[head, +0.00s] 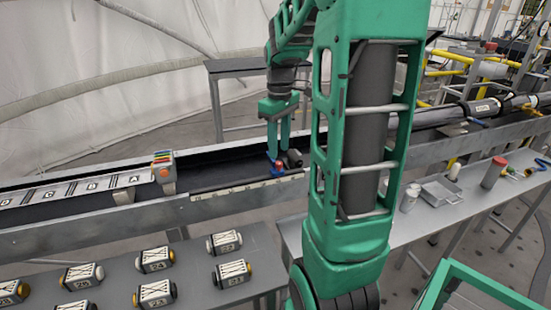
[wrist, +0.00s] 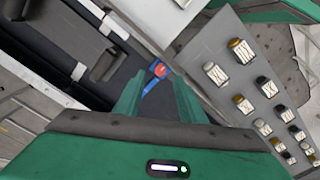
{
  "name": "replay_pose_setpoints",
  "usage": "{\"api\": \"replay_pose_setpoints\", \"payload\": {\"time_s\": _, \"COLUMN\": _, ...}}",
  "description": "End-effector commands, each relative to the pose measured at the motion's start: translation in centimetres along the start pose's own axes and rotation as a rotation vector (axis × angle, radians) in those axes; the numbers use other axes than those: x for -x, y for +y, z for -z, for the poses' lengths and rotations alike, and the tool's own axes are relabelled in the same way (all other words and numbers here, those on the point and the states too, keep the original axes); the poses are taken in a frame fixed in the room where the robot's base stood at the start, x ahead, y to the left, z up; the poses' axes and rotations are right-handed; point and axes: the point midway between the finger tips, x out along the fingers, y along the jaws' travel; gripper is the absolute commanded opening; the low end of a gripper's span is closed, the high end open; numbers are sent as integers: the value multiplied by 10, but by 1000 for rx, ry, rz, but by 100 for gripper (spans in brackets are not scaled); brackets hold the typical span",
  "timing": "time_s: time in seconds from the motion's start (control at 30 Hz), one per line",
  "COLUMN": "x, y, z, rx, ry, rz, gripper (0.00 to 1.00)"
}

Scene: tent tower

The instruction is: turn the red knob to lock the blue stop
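The red knob (head: 278,165) is small and round and sits on the blue stop (head: 279,173) in the dark channel, by the ruler strip. In the wrist view the red knob (wrist: 160,69) and the blue stop (wrist: 152,83) show beyond my fingertips, roughly in line with the gap between them. My gripper (head: 278,150) points down over the stop, its two green fingers apart and nothing visible between them. In the head view the fingers overlap part of the stop, so I cannot tell whether they touch it.
A dark grey block (head: 294,158) stands right beside the stop. A grey box with coloured stripes (head: 162,166) sits on the channel to the left. Several labelled blocks (head: 155,259) lie on the front table.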

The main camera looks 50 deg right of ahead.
Motion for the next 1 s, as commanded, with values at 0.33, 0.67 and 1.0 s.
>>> {"api": "replay_pose_setpoints", "payload": {"time_s": 0.33, "x": -41, "y": 0, "z": -1, "rx": -1, "ry": -1, "rz": 1, "gripper": 36}}
{"api": "replay_pose_setpoints", "payload": {"time_s": 0.67, "x": -45, "y": 0, "z": 0, "rx": -1, "ry": 1, "rz": 0, "gripper": 36}}
{"api": "replay_pose_setpoints", "payload": {"time_s": 1.0, "x": -44, "y": -1, "z": 0, "rx": -3, "ry": 1, "rz": 0, "gripper": 0}}
